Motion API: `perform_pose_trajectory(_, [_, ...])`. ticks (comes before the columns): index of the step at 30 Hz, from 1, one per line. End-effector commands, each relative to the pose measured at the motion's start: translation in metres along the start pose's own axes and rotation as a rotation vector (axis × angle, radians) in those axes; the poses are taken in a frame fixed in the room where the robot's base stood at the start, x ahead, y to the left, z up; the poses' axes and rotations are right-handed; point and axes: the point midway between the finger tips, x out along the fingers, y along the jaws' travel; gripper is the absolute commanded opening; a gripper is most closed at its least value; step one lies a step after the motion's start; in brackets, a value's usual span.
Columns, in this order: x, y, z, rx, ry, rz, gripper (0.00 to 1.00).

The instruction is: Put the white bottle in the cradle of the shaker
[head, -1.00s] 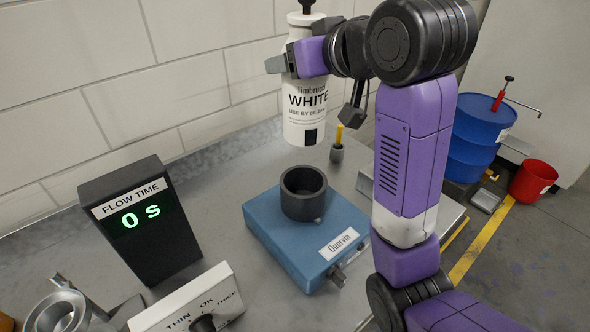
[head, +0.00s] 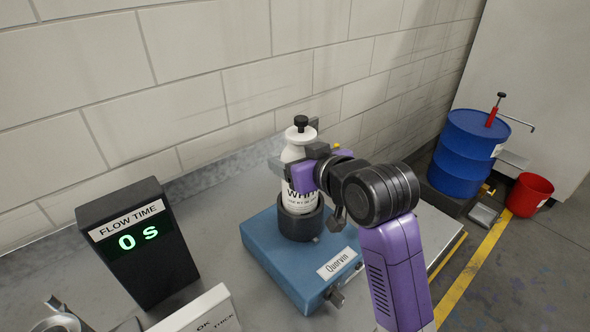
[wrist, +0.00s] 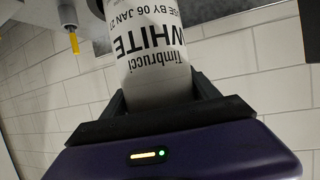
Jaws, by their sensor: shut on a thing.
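The white bottle (head: 299,196) has a black cap and a label reading WHITE. It stands upright in the head view with its lower end inside the dark round cradle (head: 300,225) on the blue shaker (head: 285,264). The cradle's wall hides the bottle's base, so I cannot tell whether it rests on the bottom. My gripper (head: 297,170) is shut around the bottle's upper body, above the cradle. In the wrist view the bottle (wrist: 155,60) sits between the dark fingers, its label upside down.
A black flow time display (head: 140,245) reading 0 s stands left of the shaker. The tiled wall (head: 200,80) is close behind. A blue drum (head: 465,155) and red bucket (head: 530,193) stand on the floor at right.

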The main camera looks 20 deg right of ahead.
Motion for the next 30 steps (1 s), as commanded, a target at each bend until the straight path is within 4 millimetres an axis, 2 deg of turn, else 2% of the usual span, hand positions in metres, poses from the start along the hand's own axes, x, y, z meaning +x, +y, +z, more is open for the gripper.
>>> perform_pose_trajectory(3, [0.006,0.000,0.014,0.000,0.000,0.000,0.00])
perform_pose_trajectory(7, [0.010,0.000,0.024,0.000,0.003,0.000,0.00])
perform_pose_trajectory(20, [0.012,0.000,0.028,-0.001,0.004,0.000,0.00])
perform_pose_trajectory(21, [0.013,0.000,0.030,0.000,-0.002,0.000,0.75])
perform_pose_trajectory(24, [0.013,0.000,0.030,0.000,-0.002,0.000,0.91])
perform_pose_trajectory(30, [0.012,0.000,0.030,0.000,-0.002,0.000,0.91])
